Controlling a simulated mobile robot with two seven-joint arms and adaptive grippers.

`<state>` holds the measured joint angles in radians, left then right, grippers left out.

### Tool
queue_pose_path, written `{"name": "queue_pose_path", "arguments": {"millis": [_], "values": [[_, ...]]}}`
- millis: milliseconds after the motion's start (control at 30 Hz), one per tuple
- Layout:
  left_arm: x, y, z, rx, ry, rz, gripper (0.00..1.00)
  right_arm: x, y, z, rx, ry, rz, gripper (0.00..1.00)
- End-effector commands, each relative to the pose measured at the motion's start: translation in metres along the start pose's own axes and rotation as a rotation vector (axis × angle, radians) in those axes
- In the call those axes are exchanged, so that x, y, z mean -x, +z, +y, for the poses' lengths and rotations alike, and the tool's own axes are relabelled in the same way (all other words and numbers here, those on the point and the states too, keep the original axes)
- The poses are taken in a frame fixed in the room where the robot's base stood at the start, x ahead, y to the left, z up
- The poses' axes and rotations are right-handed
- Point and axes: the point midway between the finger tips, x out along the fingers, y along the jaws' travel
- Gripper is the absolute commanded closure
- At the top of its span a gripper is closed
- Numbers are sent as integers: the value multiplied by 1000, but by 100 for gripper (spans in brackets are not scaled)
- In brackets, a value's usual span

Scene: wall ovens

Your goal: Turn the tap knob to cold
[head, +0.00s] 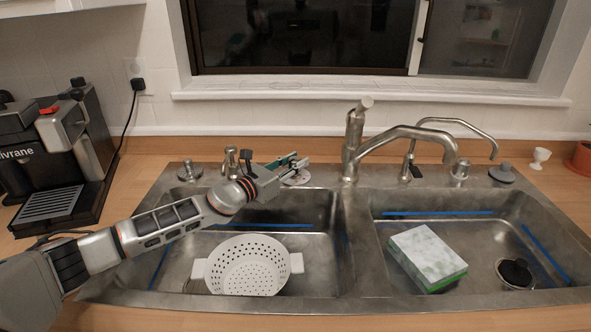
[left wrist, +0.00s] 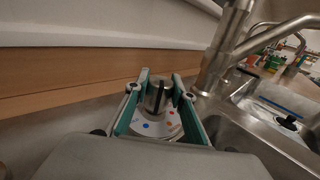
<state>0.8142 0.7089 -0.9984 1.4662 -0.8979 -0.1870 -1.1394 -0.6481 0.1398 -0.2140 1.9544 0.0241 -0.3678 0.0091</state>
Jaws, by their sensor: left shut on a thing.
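The tap knob (left wrist: 156,99) is a grey metal knob. It stands on a round pale plate (left wrist: 165,127) with blue, red and orange dots, on the sink deck left of the faucet. My left gripper (head: 297,166) reaches over the left basin from the left. In the left wrist view its green fingers (left wrist: 160,80) sit on both sides of the knob, shut on it. In the head view the fingers largely hide the knob, and the plate's edge (head: 297,180) shows beneath. The metal faucet (head: 354,140) stands just right of the gripper. My right gripper is not in view.
A white colander (head: 246,266) sits in the left basin below my arm. A sponge (head: 427,257) and a dark drain plug (head: 515,273) are in the right basin. A coffee machine (head: 55,150) stands at left. A second, thinner spout (head: 462,125) is farther right.

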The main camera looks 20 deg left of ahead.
Motion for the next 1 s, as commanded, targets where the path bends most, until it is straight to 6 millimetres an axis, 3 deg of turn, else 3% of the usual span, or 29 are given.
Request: {"name": "queue_pose_path", "arguments": {"millis": [133,600,633,700,1000], "values": [[0,-4,0,2,-26,5,97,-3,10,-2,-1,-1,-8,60],[0,-1,0,1,-35,2,97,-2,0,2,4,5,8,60],[0,-1,0,1,-35,2,71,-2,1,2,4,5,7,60],[0,-1,0,1,-35,2,58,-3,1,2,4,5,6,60],[0,0,0,1,-34,1,58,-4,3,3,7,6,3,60]]}}
